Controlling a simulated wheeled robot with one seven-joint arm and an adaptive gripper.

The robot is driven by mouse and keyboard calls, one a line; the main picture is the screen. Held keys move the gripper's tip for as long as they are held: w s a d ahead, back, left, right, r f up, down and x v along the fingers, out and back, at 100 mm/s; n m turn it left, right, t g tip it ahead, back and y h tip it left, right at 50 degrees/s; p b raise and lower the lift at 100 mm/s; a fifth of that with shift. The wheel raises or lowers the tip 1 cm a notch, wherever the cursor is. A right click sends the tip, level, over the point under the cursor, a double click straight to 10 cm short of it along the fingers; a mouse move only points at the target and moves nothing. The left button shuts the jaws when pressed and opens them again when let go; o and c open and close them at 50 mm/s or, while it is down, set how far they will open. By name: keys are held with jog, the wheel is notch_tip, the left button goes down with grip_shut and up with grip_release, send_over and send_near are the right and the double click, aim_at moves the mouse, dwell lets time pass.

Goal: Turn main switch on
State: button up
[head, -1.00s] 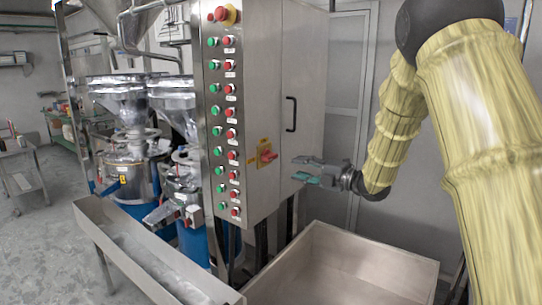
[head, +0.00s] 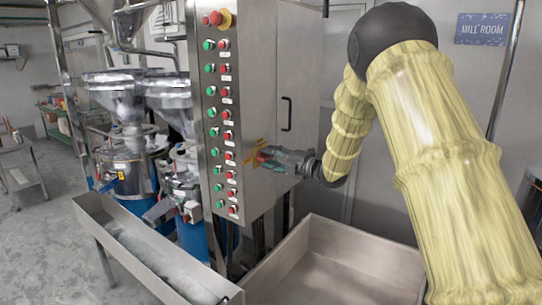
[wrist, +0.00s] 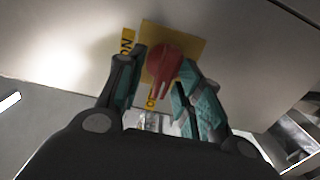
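The main switch is a red rotary handle (wrist: 162,62) on a yellow plate (wrist: 187,47) on the steel cabinet's side face. In the wrist view the handle sits between the two teal-padded fingers of my gripper (wrist: 158,92). The fingers are spread apart on either side of it, with a gap to the handle visible on the left. Whether the right finger touches it I cannot tell. In the head view my gripper (head: 268,160) is at the cabinet's side and covers most of the switch; a bit of the yellow plate (head: 257,150) shows.
The steel cabinet (head: 248,60) carries red and green buttons on its front and a black door handle (head: 286,114) above my gripper. A steel bin (head: 350,262) stands below my arm. A long trough (head: 150,255) and milling machines (head: 130,160) stand to the left.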

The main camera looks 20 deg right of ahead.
jog(key=shift+w+a+f, duration=0.15)
jog(key=shift+w+f, duration=0.3)
jog(key=shift+w, duration=0.1)
jog(key=shift+s+r, duration=0.25)
grip_shut()
jog(key=m+b, duration=0.1)
jog(key=m, duration=0.2)
jog(key=shift+m, duration=0.4)
jog(key=m, duration=0.4)
jog(key=shift+r+m, duration=0.25)
jog(key=shift+m, duration=0.05)
jog(key=shift+w+d+r+m+p, duration=0.15)
jog(key=shift+m+p, duration=0.55)
jog(key=shift+m, duration=1.7)
jog(key=shift+w+d+f+m+p, duration=0.1)
jog(key=shift+m+p, duration=0.6)
jog(key=shift+m, duration=1.7)
